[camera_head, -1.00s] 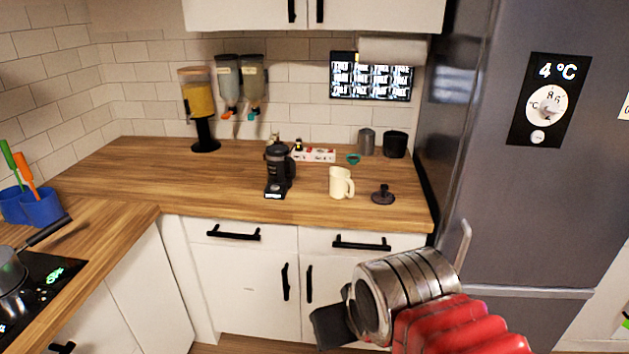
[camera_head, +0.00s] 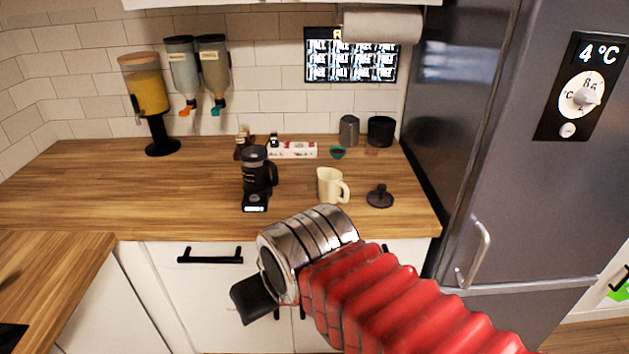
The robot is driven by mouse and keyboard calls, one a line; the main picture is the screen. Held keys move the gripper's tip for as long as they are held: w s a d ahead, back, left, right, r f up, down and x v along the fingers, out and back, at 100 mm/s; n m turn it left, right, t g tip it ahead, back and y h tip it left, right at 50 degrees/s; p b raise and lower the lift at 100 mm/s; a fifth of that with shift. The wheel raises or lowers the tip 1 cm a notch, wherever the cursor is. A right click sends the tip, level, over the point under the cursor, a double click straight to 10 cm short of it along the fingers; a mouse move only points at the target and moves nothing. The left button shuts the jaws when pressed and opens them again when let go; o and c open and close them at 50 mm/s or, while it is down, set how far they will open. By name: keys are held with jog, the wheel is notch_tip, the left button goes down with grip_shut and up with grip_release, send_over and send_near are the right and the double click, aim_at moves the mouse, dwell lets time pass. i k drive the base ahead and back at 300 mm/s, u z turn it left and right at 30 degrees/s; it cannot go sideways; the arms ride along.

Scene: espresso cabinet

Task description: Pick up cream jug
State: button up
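The cream jug (camera_head: 329,184) stands upright on the wooden counter (camera_head: 120,205), near its front edge, with its handle to the right. My gripper (camera_head: 252,298) shows as a dark end on my arm's metal wrist, below and to the left of the jug and in front of the cabinet fronts. It is apart from the jug. Its fingers cannot be made out, so whether it is open or shut does not show.
A black grinder-like device (camera_head: 256,175) stands left of the jug, and a dark tamper-like object (camera_head: 380,197) to its right. Behind are a teal bowl (camera_head: 338,153), a grey canister (camera_head: 349,131) and a black cup (camera_head: 380,131). The fridge (camera_head: 460,130) bounds the right. The left counter is clear.

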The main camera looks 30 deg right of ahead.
aim_at(330, 183)
jog(key=z, duration=0.05)
jog(key=i, duration=0.85)
jog(key=z, duration=0.05)
